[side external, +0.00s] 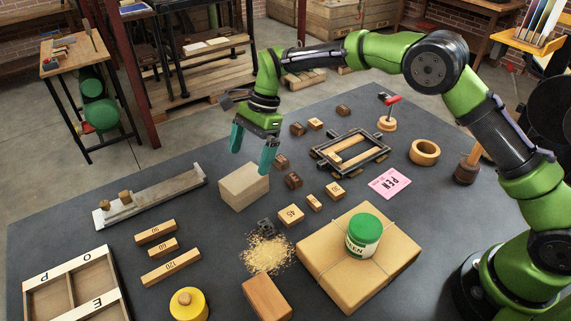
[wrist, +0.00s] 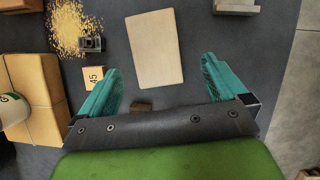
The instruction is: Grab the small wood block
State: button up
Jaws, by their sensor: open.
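My gripper (side external: 251,150) is open and empty, pointing down above the table. A plain pale wood block (side external: 244,186) stands on the table below the fingers, apart from them. In the wrist view this block (wrist: 155,47) shows its top ahead of and between the two teal fingertips (wrist: 163,72). Several smaller wood blocks lie to the right in the side view, including dark ones (side external: 292,180) and a light one marked 45 (side external: 291,215). The 45 block (wrist: 95,77) lies left of the left finger in the wrist view. A small dark block (wrist: 141,106) is partly hidden by the gripper body.
A cardboard parcel (side external: 328,279) carries a green-lidded jar (side external: 363,235). Sawdust (side external: 266,254) lies around a small metal piece (side external: 265,226). A metal frame (side external: 350,152) is behind right, numbered strips (side external: 171,268) front left. Bare tabletop shows left of the pale block.

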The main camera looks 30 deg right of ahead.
aim_at(246, 175)
jog(key=x, duration=0.3)
jog(key=shift+a+f, duration=0.1)
jog(key=shift+s+x, duration=0.15)
jog(key=shift+x, duration=1.2)
jog(key=shift+s+x, duration=0.1)
jog(key=shift+x, duration=1.2)
jog(key=c, duration=1.2)
